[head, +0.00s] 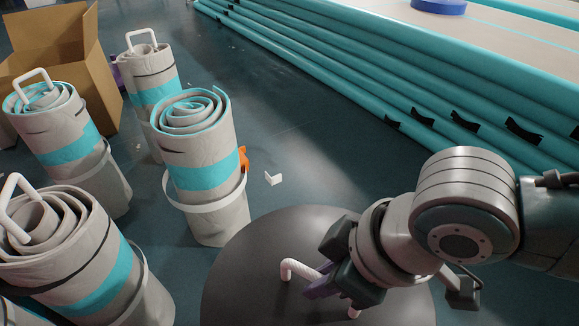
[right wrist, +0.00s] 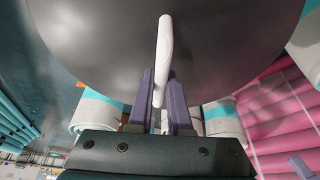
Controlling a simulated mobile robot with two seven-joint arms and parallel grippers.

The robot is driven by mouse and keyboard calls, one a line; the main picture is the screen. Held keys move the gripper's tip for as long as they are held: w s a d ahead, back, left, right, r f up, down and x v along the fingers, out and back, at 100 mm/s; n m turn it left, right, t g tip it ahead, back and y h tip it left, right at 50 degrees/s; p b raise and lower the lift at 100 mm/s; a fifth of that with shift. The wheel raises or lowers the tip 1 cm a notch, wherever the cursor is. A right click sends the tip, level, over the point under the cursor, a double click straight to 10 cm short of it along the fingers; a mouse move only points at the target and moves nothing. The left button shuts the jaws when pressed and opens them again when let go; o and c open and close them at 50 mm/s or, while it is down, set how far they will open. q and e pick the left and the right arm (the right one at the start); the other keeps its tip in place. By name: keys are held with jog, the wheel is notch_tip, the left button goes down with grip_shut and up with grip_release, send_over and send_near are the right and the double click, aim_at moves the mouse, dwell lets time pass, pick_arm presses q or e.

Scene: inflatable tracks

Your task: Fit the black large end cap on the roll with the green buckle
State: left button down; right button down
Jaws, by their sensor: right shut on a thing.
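The black large end cap (head: 250,268) is a wide dark disc at the bottom middle of the head view. It has a white handle (head: 297,267). My right gripper (head: 328,285) is shut on that handle, and the disc fills the top of the right wrist view (right wrist: 90,50), with the purple fingers (right wrist: 161,78) on either side of the handle. Several grey rolls with teal bands stand at the left. The nearest to the cap (head: 200,145) shows its open spiral top and an orange buckle (head: 244,158). I see no green buckle. My left gripper is out of view.
Other rolls with white handles on top stand at the left (head: 60,130), (head: 150,75) and (head: 65,245). An open cardboard box (head: 60,50) is behind them. A small white piece (head: 274,177) lies on the floor. Long teal inflatable tracks (head: 400,80) cross the upper right.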

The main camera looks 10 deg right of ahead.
jog(key=shift+f, duration=0.2)
jog(key=c, duration=0.8)
grip_release()
jog(key=shift+o, duration=0.2)
jog(key=shift+r+p, duration=0.95)
jog(key=shift+p, duration=0.1)
notch_tip(320, 180, up, 5)
jog(key=p, duration=0.6)
